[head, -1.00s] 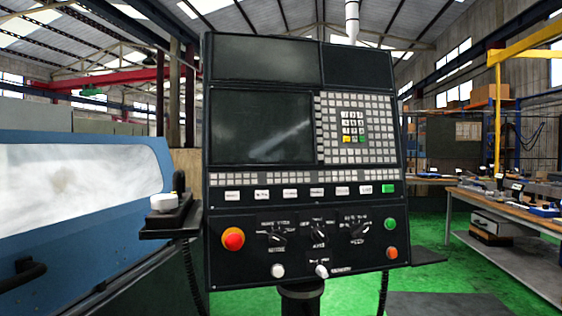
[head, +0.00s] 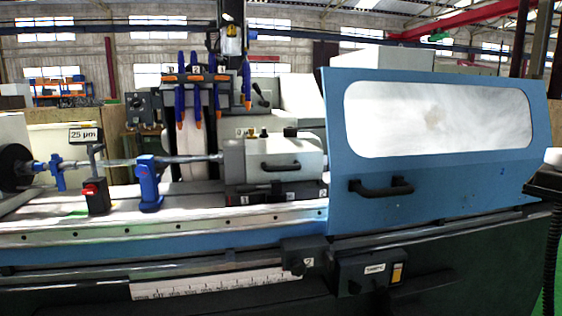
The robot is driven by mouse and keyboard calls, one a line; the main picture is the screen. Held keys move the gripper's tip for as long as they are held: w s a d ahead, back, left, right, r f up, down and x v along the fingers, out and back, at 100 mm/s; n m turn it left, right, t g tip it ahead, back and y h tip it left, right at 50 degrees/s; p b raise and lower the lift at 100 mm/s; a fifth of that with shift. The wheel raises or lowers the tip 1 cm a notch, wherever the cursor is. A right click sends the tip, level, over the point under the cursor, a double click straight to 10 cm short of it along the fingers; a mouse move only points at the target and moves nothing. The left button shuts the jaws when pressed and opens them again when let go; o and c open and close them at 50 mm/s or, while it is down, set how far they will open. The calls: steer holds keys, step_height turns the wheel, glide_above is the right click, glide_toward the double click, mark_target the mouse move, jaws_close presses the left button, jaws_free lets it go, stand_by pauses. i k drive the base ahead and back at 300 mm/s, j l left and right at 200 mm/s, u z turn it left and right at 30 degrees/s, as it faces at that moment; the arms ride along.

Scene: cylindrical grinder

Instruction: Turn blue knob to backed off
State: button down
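I cannot make out with certainty which part is the blue knob. A blue steady-rest-like support (head: 150,184) stands on the machine table under a thin grey shaft (head: 190,158). A smaller blue clamp (head: 57,176) sits on the shaft at the left, near a dark round chuck (head: 14,168). Any marking that tells backed off from engaged is too small to read. My gripper is not in view.
A gauge stand (head: 96,196) with a red block and "25 µm" sign (head: 84,135) stands between the blue parts. Blue hoses (head: 196,95) hang over the wheel. A blue sliding door (head: 440,190) covers the right side. A tailstock-like block (head: 270,160) sits mid-machine.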

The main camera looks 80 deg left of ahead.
mark_target(142, 170)
steer(key=u, duration=3.35)
